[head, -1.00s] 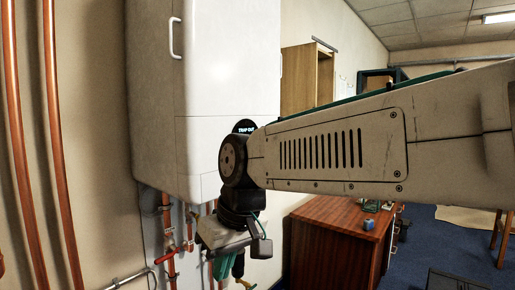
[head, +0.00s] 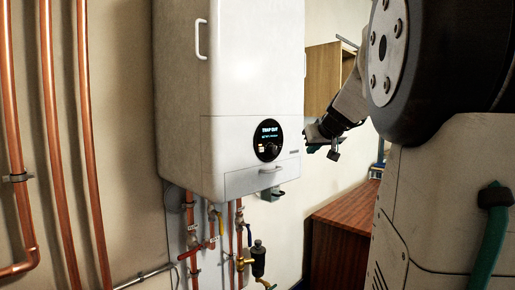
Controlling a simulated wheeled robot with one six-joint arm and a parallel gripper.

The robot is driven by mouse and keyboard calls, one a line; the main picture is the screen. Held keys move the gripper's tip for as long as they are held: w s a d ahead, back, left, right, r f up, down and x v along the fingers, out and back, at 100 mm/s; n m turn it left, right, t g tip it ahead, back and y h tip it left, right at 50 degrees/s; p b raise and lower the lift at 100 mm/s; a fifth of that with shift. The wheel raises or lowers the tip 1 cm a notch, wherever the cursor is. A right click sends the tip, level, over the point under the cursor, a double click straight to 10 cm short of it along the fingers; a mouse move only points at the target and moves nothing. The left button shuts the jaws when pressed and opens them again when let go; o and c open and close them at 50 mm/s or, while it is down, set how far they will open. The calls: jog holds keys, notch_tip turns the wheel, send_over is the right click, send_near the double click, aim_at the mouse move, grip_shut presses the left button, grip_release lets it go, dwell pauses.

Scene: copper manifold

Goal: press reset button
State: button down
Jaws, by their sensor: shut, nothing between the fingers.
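A white boiler (head: 235,80) hangs on the wall in the head view. On its lower front is a round black control panel (head: 267,141) with a lit display that seems to read "TRIP OUT". A small pale and orange mark and a dark knob show on the panel; which part is the reset button is too small to tell. My gripper (head: 309,141) is shut and empty. It appears just right of the boiler's right edge, at about the panel's height, apart from the panel in the picture. Its fingertips are small and partly unclear.
Copper pipes (head: 88,130) run up the wall at the left. Pipes with a red valve handle (head: 198,249) and a black fitting (head: 258,258) hang below the boiler. A wooden desk (head: 340,232) and a wall cupboard (head: 322,78) stand to the right. My arm covers the right side.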

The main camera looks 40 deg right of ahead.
aim_at(280, 146)
jog(key=w, duration=0.9)
jog(key=shift+a, duration=0.4)
dwell(1.9)
jog(key=shift+w, duration=0.35)
jog(key=shift+w, duration=0.35)
dwell(0.5)
jog(key=shift+s, duration=0.8)
